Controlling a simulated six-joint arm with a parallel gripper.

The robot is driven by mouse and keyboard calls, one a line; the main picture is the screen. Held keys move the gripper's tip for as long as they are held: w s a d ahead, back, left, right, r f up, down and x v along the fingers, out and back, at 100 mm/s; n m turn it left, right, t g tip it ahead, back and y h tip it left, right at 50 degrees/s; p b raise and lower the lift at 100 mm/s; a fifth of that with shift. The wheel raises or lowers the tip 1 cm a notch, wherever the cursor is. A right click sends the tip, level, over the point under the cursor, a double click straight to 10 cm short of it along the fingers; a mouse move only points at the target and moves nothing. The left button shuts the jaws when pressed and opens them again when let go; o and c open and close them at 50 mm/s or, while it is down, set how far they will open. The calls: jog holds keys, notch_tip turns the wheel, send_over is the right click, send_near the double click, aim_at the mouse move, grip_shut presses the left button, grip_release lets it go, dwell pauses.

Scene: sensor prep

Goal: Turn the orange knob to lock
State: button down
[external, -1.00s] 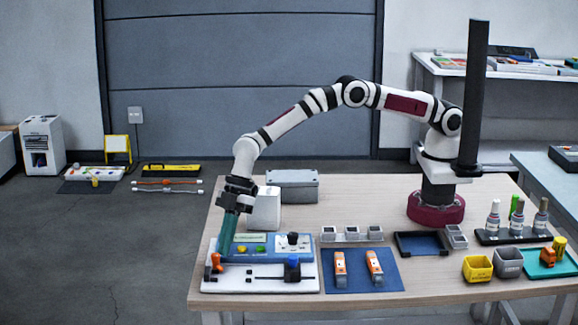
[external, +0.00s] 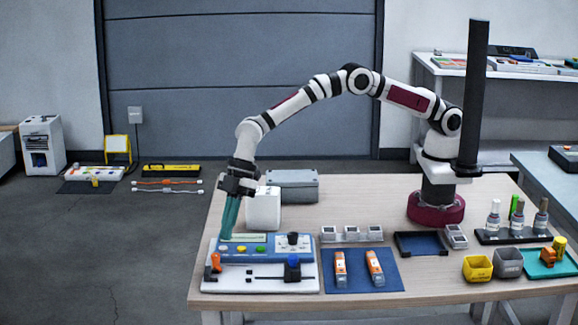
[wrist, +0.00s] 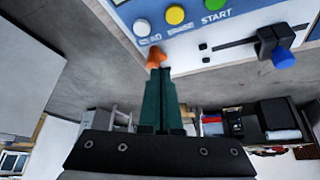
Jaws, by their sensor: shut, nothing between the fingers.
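The orange knob (external: 215,262) stands at the left front of the white and blue panel (external: 230,285). It also shows in the wrist view (wrist: 155,56), just past my fingertips. My gripper (external: 227,237) is shut, its green fingers pointing down over the panel's left part, above and a little behind the knob. In the wrist view my closed fingers (wrist: 158,75) cover part of the knob's lower edge. Any marking for lock at the knob cannot be read.
The panel also has a blue slider handle (external: 292,266), a yellow button (external: 260,249), a green button (external: 242,249) and a black dial (external: 292,239). A white box (external: 263,210) and a grey case (external: 292,186) stand behind. A blue mat (external: 355,280) with two orange-white tools lies right.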

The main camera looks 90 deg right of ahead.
aim_at(223, 254)
notch_tip(223, 254, up, 2)
jog(key=shift+r, duration=0.1)
jog(key=f, duration=0.2)
jog(key=w+f, duration=0.1)
jog(key=f, duration=0.3)
jog(key=shift+w+d+f, duration=0.1)
jog(key=shift+w+d, duration=0.1)
jog(key=shift+d, duration=0.2)
